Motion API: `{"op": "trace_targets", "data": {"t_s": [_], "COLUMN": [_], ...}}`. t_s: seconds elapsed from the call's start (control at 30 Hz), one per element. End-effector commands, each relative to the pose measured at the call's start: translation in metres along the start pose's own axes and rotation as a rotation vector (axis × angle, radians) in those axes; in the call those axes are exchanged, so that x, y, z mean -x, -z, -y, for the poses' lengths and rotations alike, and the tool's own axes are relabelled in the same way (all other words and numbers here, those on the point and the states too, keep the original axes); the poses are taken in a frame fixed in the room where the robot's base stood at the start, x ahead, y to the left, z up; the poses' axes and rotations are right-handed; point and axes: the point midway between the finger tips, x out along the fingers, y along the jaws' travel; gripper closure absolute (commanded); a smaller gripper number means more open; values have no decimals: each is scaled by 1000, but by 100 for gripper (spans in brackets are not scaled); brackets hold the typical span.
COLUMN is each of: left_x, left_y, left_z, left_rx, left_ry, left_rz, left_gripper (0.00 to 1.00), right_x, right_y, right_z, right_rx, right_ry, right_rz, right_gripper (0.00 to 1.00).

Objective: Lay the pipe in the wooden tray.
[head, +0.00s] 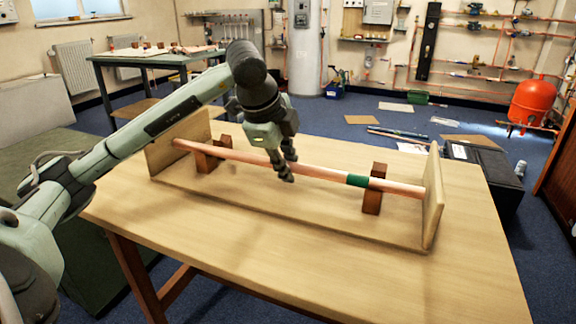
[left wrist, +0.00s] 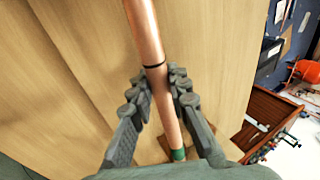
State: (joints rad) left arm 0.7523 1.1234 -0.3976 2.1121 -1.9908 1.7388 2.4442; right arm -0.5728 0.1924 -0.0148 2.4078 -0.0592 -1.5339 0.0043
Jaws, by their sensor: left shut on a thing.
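A long copper pipe (head: 320,172) with a green band near its right end lies lengthwise between the end boards of the wooden tray (head: 300,208). It passes over two brown wooden blocks; I cannot tell if it rests fully on them. My left gripper (head: 284,172) comes down from above and is shut on the pipe near its middle. In the left wrist view the pipe (left wrist: 144,28) runs between the fingers of the left gripper (left wrist: 160,92), with a thin black ring and the green band visible. My right gripper is not in view.
The tray stands on a light wooden table (head: 220,245) with clear surface in front of it. The brown blocks (head: 374,190) stand inside the tray, and its right end board (head: 433,197) rises beside the pipe's end. A black box (head: 485,175) is on the floor beyond.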

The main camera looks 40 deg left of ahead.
Motion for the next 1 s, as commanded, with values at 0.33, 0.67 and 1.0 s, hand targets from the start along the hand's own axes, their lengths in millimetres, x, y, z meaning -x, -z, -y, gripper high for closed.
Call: {"op": "trace_targets", "data": {"t_s": [0.33,0.67,1.0], "left_x": [0,0,-1], "left_y": [0,0,0], "left_z": [0,0,0], "left_rx": [0,0,0], "left_ry": [2,1,-1], "left_rz": [0,0,0], "left_gripper": [82,59,45], "right_x": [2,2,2], "right_y": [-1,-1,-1], "right_z": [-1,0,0], "right_rx": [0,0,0], "right_ry": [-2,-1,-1], "right_rz": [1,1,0], "right_gripper": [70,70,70]}}
